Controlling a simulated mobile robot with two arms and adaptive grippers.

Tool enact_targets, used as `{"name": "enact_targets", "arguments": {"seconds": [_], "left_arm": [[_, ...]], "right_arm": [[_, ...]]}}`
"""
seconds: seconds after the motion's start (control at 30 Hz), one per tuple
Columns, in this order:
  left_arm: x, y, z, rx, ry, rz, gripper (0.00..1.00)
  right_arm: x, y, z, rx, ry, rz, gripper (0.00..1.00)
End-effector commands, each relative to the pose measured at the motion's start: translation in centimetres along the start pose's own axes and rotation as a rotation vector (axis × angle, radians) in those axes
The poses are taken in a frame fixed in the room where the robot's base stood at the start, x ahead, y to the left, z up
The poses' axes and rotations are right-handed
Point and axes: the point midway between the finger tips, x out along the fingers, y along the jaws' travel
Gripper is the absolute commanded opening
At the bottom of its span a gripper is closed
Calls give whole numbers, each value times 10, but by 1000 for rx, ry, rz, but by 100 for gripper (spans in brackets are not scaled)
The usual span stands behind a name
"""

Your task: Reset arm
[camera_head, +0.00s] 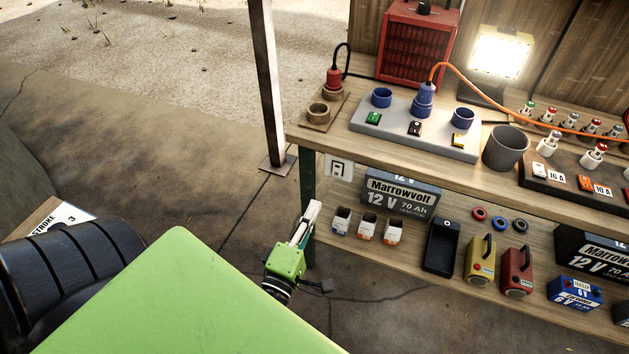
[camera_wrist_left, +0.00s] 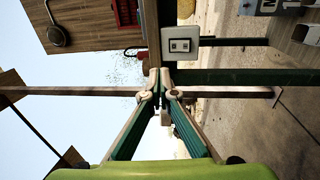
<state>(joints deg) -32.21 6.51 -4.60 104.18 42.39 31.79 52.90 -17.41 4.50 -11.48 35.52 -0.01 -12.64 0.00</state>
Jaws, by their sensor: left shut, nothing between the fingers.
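My left gripper (camera_head: 314,206) is beside the left end of the workbench (camera_head: 560,190), near its dark green leg (camera_head: 307,180). Its fingers point up and away from me in the head view. In the left wrist view the two fingers (camera_wrist_left: 162,93) come together at their tips, shut with nothing between them. My right gripper is not in view.
The bench top holds a red heater (camera_head: 415,45), a lit work lamp (camera_head: 500,50), a grey socket block (camera_head: 400,132) and a grey cup (camera_head: 505,147). Batteries (camera_head: 400,195), small boxes and lanterns stand on the lower shelf. Concrete floor (camera_head: 170,150) lies open left of the bench.

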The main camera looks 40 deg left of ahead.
Motion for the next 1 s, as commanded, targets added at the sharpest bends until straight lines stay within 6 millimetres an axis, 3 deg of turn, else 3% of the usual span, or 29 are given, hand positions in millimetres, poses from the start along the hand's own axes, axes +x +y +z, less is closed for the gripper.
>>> {"name": "enact_targets", "arguments": {"seconds": [0.4,0.47,0.53,0.67,0.77,0.87,1.0], "left_arm": [[0,-1,0,3,-1,-3,0],[-1,-8,2,21,-10,-16,0],[-4,-27,8,73,-35,-55,0],[-20,-95,27,267,-138,-193,0],[-48,-165,42,465,-267,-330,0],[-87,-231,51,661,-416,-460,0],[-156,-314,51,916,-656,-626,0]], "right_arm": [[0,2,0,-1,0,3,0],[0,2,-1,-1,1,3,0],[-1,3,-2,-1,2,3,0],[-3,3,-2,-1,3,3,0],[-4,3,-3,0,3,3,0],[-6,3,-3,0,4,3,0],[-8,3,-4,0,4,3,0]]}}
